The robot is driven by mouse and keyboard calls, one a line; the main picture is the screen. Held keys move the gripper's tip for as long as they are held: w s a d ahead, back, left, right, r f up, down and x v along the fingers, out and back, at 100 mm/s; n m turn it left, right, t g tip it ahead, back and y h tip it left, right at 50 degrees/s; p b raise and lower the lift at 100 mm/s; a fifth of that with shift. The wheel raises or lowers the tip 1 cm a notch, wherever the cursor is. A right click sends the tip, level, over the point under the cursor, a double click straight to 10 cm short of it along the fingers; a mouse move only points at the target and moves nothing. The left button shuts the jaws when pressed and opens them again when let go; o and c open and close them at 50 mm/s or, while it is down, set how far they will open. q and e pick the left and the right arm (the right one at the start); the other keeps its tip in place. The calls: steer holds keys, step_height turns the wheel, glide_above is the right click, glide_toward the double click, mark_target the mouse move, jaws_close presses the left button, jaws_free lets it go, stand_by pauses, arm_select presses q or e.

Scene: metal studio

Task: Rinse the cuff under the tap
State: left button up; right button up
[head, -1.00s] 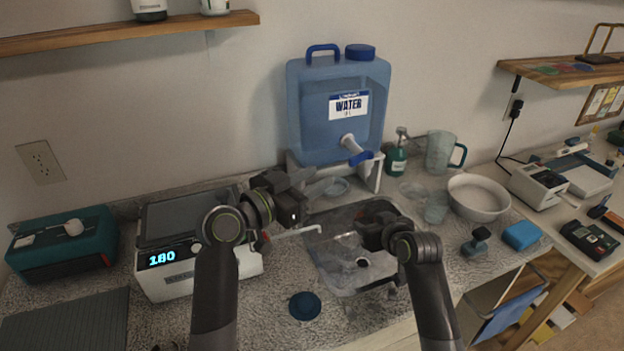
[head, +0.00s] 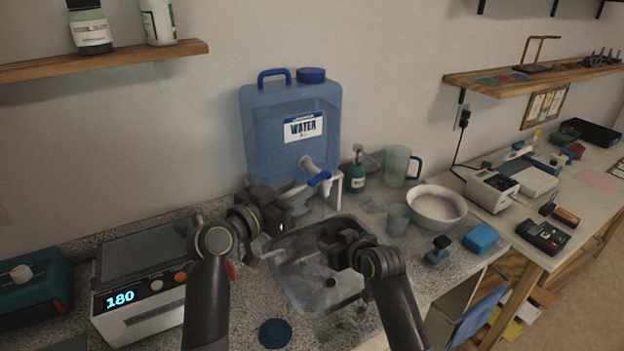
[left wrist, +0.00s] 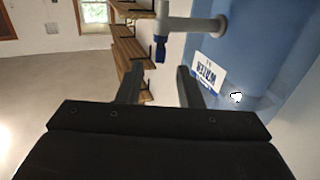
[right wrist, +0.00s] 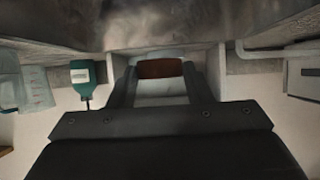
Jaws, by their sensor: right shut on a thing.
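The blue water jug (head: 290,140) stands on a white stand at the back of the counter. Its white tap (head: 312,170) has a blue lever (head: 320,179) and points out over the sink (head: 300,290). My left gripper (head: 292,192) is just left of the tap. In the left wrist view its fingers (left wrist: 158,75) are apart, with the blue lever (left wrist: 160,48) beyond and between the tips. My right gripper (head: 328,248) is low over the sink. In the right wrist view it is shut on a brownish-red piece (right wrist: 160,68), seemingly the cuff, mostly hidden in the head view.
A green pump bottle (head: 356,176), a cup (head: 398,219) and a white bowl (head: 437,205) stand right of the sink. A device reading 180 (head: 140,300) is to the left. A round blue lid (head: 275,332) lies in front.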

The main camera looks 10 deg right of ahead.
mark_target(308, 182)
arm_select(q)
steer(key=shift+x, duration=3.1)
jaws_close()
